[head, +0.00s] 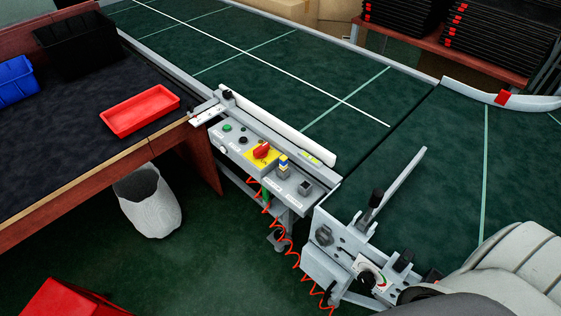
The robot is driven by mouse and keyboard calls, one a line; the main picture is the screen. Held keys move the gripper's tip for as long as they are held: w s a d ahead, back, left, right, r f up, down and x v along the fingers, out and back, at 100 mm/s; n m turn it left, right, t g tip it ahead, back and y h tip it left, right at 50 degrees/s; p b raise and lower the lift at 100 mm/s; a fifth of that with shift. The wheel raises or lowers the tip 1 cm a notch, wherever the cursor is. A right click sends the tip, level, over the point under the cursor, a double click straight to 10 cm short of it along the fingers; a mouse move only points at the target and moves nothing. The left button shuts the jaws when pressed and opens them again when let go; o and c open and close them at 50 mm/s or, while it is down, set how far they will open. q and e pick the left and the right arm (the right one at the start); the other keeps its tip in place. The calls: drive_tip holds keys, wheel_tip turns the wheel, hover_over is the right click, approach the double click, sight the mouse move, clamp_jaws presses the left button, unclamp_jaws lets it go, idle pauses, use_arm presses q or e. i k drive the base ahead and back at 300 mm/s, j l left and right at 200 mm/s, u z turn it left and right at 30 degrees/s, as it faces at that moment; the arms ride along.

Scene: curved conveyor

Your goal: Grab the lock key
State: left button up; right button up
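I cannot make out with certainty which small part is the lock key. A grey control panel (232,150) on the conveyor's near edge carries a red rotary switch (262,150) on a yellow plate. Beside it stands a small blue and yellow upright part (284,166), too small to identify. A second grey control box (330,262) at lower centre carries a black lever, a knob and a dial. Neither of my grippers shows. A grey and white link of my arm fills the lower right corner and hides part of the conveyor.
The green conveyor (330,75) is empty. A dark-topped workbench (70,130) on the left holds a red tray (140,110), a black bin (76,45) and a blue bin (17,82). A white bin (150,205) stands below. A coiled red cable (278,232) hangs under the panels.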

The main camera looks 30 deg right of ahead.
sight(283, 159)
drive_tip(key=i, duration=0.2)
drive_tip(key=i+z, duration=0.2)
drive_tip(key=z, duration=0.2)
drive_tip(key=i+j+z, duration=0.15)
drive_tip(key=z, duration=0.25)
